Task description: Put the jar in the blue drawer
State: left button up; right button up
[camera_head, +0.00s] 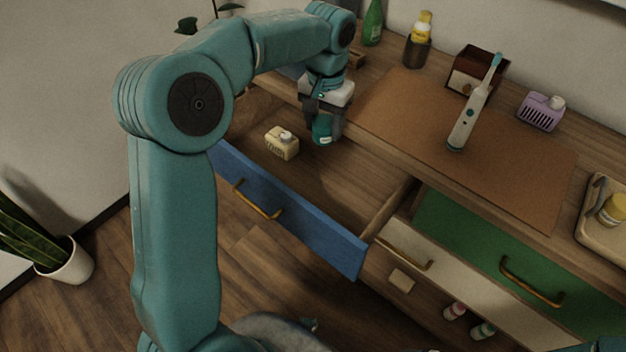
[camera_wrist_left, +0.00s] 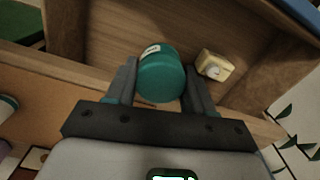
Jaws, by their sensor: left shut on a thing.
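The jar is teal with a small white label. In the left wrist view the jar (camera_wrist_left: 162,76) sits between the two fingers of my left gripper (camera_wrist_left: 160,90), which is shut on it. In the head view the jar (camera_head: 323,131) hangs below my left gripper (camera_head: 326,115), over the open blue drawer (camera_head: 290,222). I cannot tell whether the jar touches the drawer floor. The drawer is pulled out and shows a brass handle. My right gripper is not clearly visible.
The drawer's front part is free.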

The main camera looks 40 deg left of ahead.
pick_arm(q)
jog(key=shift+s+a+f, duration=0.1)
jog(key=shift+a+f, duration=0.15)
jog(key=shift+f, duration=0.1)
jog(key=f+b, duration=0.3)
jog(key=f, duration=1.6)
jog(key=shift+w+f, duration=0.15)
jog(key=shift+w, duration=0.05)
jog(key=shift+s, duration=0.1)
pick_arm(e)
notch_tip(320, 180, down, 4)
jog(key=shift+d+f, duration=0.1)
jog(key=shift+f, duration=0.05)
pick_arm(q)
jog(key=o, duration=1.1)
jog(key=shift+f, duration=0.1)
pick_arm(e)
jog(key=shift+f, duration=0.1)
pick_arm(q)
jog(key=shift+r, duration=0.4)
notch_tip(320, 180, up, 12)
jog(key=shift+f+p, duration=0.15)
jog(key=shift+p, duration=0.7)
pick_arm(e)
notch_tip(320, 180, up, 2)
jog(key=shift+r, duration=0.1)
